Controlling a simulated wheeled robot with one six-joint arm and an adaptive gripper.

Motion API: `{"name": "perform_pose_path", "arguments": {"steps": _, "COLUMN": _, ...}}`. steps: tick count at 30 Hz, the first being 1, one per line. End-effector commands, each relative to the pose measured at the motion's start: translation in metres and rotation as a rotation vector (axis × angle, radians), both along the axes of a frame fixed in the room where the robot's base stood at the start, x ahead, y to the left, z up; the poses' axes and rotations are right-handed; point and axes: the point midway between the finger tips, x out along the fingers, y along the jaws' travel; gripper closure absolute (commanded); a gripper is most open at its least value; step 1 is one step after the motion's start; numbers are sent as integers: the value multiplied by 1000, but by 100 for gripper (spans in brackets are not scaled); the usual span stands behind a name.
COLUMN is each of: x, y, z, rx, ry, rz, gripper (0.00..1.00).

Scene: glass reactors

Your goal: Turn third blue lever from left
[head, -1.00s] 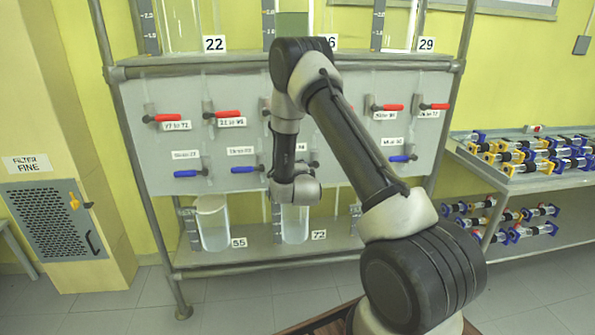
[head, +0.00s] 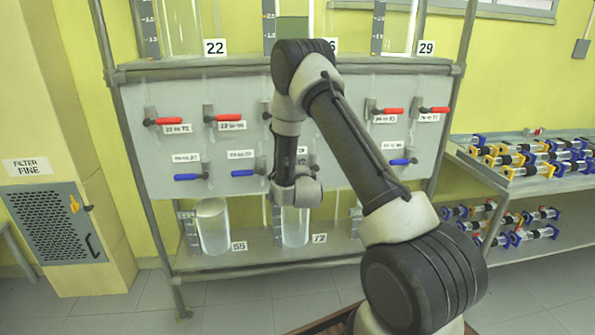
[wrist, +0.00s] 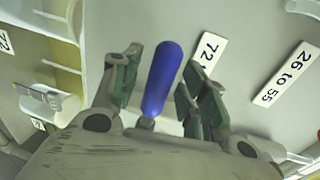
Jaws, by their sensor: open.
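A blue lever handle (wrist: 162,80) stands between the two fingers of my gripper (wrist: 158,86) in the wrist view. The green-padded fingers are spread, one on each side of the handle. A gap shows on the left; on the right the finger is close, and I cannot tell if it touches. In the head view, blue levers show at the left (head: 188,177), beside it (head: 246,172) and at the right (head: 403,161) of the panel's lower row. My arm covers the stretch of panel between them, and my gripper's fingers are hidden there.
Red levers (head: 170,121) line the upper row of the grey panel (head: 225,152). Glass vessels (head: 211,226) stand on the shelf below. A table with several colored parts (head: 530,155) is at the right. A filter box (head: 52,222) is at the left.

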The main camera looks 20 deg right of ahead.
Motion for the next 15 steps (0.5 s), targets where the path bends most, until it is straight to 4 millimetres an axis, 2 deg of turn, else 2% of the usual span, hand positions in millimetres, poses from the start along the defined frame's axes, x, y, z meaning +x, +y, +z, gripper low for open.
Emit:
{"name": "perform_pose_path", "arguments": {"steps": 4, "x": -2, "y": 1, "z": 0, "rx": 0, "ry": 1, "rz": 1, "gripper": 57}}
{"name": "perform_pose_path", "arguments": {"steps": 7, "x": -12, "y": 5, "z": 2, "rx": 0, "ry": 1, "rz": 1, "gripper": 57}}
{"name": "perform_pose_path", "arguments": {"steps": 15, "x": -67, "y": 23, "z": 11, "rx": -1, "ry": 2, "rz": 2, "gripper": 57}}
